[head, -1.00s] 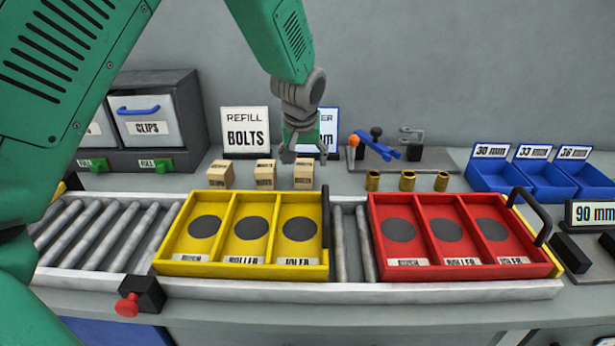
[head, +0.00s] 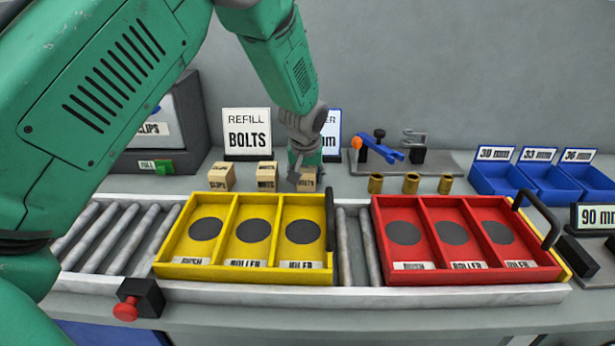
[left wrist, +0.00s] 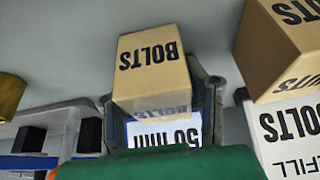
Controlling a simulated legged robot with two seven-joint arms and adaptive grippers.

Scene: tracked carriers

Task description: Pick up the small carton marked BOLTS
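Several small tan cartons stand in a row behind the yellow tray: a left one (head: 221,177), a middle one (head: 266,177) and a right one marked BOLTS (head: 307,181). My left gripper (head: 303,172) has come down over the right carton. In the left wrist view this carton (left wrist: 152,70) sits between the two dark fingers, with a narrow gap beside the right finger, so the gripper looks open around it. Another carton marked BOLTS (left wrist: 280,45) is at the right there. The right gripper is not in view.
A REFILL BOLTS sign (head: 247,132) stands behind the cartons. The yellow tray (head: 240,272) and red tray (head: 465,277) lie on the roller track in front. Brass bushings (head: 411,183) stand to the right, with blue bins (head: 498,180) further right.

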